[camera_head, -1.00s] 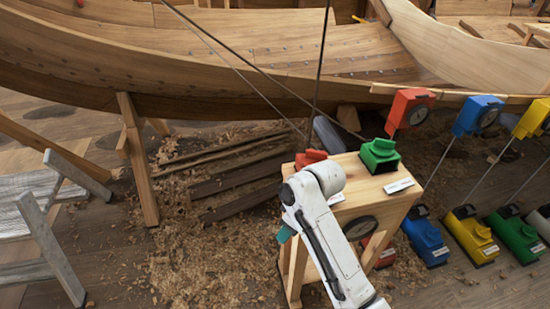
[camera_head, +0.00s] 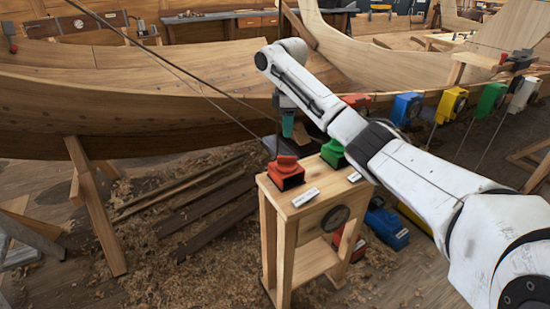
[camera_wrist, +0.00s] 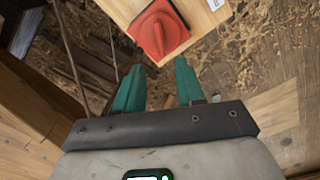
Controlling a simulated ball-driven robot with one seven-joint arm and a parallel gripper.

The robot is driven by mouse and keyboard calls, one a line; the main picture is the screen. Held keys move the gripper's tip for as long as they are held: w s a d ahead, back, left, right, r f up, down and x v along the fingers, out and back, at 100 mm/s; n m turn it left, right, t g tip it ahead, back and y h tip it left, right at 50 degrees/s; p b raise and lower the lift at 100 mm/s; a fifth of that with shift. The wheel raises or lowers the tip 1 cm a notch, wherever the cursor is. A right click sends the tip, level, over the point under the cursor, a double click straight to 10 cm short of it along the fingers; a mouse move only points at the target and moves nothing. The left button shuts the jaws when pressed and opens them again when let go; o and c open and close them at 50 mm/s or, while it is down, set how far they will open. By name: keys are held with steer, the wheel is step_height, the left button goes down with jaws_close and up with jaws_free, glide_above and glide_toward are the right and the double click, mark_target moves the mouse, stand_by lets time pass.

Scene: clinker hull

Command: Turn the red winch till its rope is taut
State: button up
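The red winch (camera_head: 286,172) sits on the left of a small wooden stand's top (camera_head: 310,205), with a wedge-shaped red knob on a dark base. It also shows at the top of the wrist view (camera_wrist: 158,28). My gripper (camera_head: 288,126) points down above and behind the winch in the head view, apart from it. In the wrist view my teal fingers (camera_wrist: 160,86) are spread with nothing between them. Two dark ropes (camera_head: 190,80) slant from the upper left towards the stand; I cannot tell which belongs to the red winch or how taut it is.
A green winch (camera_head: 333,153) sits right of the red one. A round dial (camera_head: 335,218) is on the stand's front. The wooden hull (camera_head: 150,110) lies behind. Coloured boxes, including a blue one (camera_head: 406,108), hang at right. Shavings cover the floor.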

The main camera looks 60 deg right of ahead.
mark_target(286, 167)
step_height(286, 167, down, 11)
steer(key=shift+r, duration=0.15)
stand_by(0.4)
steer(key=shift+c, duration=0.2)
jaws_close()
